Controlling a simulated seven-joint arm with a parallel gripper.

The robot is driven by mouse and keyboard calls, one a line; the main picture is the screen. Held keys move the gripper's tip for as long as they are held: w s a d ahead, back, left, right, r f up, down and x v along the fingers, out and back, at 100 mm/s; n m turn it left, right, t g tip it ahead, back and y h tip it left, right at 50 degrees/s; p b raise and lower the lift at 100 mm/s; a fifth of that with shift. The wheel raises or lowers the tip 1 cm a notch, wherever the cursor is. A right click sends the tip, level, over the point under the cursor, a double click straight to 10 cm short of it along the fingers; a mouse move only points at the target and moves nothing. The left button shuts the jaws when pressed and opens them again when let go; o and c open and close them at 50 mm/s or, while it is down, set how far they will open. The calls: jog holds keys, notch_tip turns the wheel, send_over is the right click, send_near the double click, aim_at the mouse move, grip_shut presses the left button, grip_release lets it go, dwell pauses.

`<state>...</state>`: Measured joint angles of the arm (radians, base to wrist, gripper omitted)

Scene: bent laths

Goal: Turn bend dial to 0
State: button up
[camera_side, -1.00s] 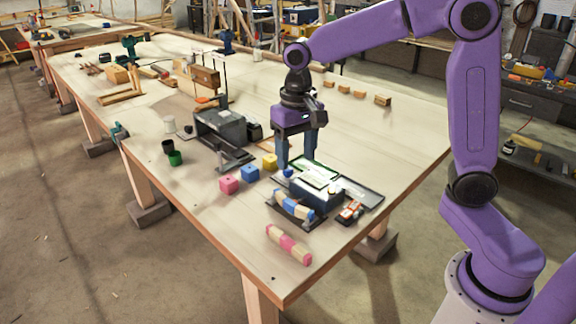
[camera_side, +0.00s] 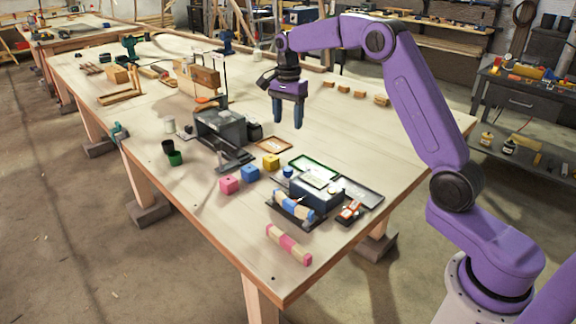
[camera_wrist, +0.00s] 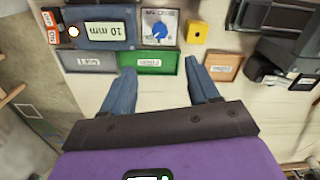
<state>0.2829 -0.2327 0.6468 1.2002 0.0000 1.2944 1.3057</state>
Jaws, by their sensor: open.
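The dial is a blue knob (camera_wrist: 158,31) with a light mark, on a grey panel with small lettering at the top centre of the wrist view. Its setting is too small to read. In the side view the blue knob (camera_side: 288,172) sits beside a blue-grey box (camera_side: 318,190). That box carries a "10 mm" display (camera_wrist: 102,30) in the wrist view. My gripper (camera_side: 288,124) is open and empty, raised above the table behind the knob. In the wrist view its fingers (camera_wrist: 159,68) are apart, with the knob beyond their tips.
A green-framed tray (camera_wrist: 148,62) and a grey tray (camera_wrist: 89,62) lie near the knob. Yellow (camera_side: 271,161), blue (camera_side: 250,173) and pink (camera_side: 229,184) blocks stand to the left. A dark machine (camera_side: 222,128) is further left. A striped lath (camera_side: 289,245) lies near the front edge.

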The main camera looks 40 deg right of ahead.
aim_at(288, 168)
notch_tip(288, 168, down, 16)
jog(key=shift+f, duration=0.1)
dwell(0.4)
jog(key=c, duration=1)
